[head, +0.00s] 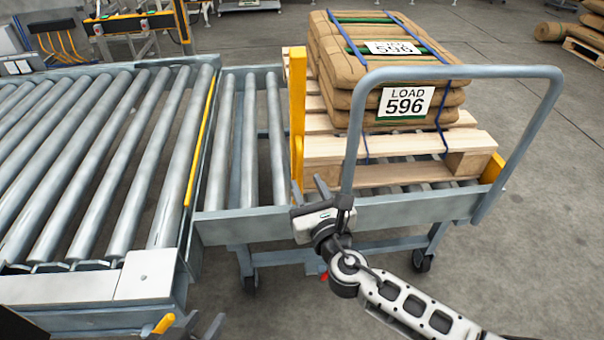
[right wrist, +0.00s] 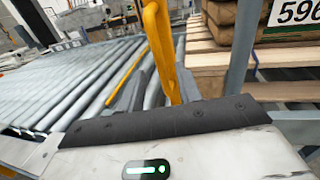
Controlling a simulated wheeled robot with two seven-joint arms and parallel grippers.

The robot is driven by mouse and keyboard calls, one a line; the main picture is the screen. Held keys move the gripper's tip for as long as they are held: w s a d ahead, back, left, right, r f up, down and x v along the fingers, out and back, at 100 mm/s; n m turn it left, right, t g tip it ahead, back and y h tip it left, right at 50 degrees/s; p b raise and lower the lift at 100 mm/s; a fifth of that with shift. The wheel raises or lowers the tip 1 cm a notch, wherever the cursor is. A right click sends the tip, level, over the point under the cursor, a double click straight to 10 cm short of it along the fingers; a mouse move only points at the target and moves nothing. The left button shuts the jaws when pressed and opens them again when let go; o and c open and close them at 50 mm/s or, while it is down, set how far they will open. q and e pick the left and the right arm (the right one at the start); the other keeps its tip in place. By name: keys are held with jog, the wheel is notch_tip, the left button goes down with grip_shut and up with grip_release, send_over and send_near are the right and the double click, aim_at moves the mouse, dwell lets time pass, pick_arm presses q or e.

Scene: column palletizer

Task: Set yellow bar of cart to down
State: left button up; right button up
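The cart (head: 390,212) stands at the end of the roller conveyor. Its yellow bar (head: 297,110) stands upright at the conveyor-side end, beside the loaded pallet. My right gripper (head: 318,192) is at the bar's lower part, on the near side of the cart by the handle. In the right wrist view the yellow bar (right wrist: 160,45) rises between the two spread fingers of my right gripper (right wrist: 160,92); firm contact is not visible. A small grey part of what looks like my left gripper (head: 208,327) shows at the bottom edge; its fingers are mostly cut off.
The cart carries a wooden pallet (head: 390,148) with strapped brown sacks (head: 385,75) labelled LOAD 596. A grey tubular handle (head: 460,72) arches over the near side. The roller conveyor (head: 95,140) with a yellow edge strip (head: 200,140) fills the left.

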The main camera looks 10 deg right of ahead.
aim_at(301, 172)
jog(key=w, duration=0.4)
jog(key=shift+a, duration=0.4)
pick_arm(q)
jog(key=shift+f, duration=0.15)
jog(key=shift+s, duration=0.15)
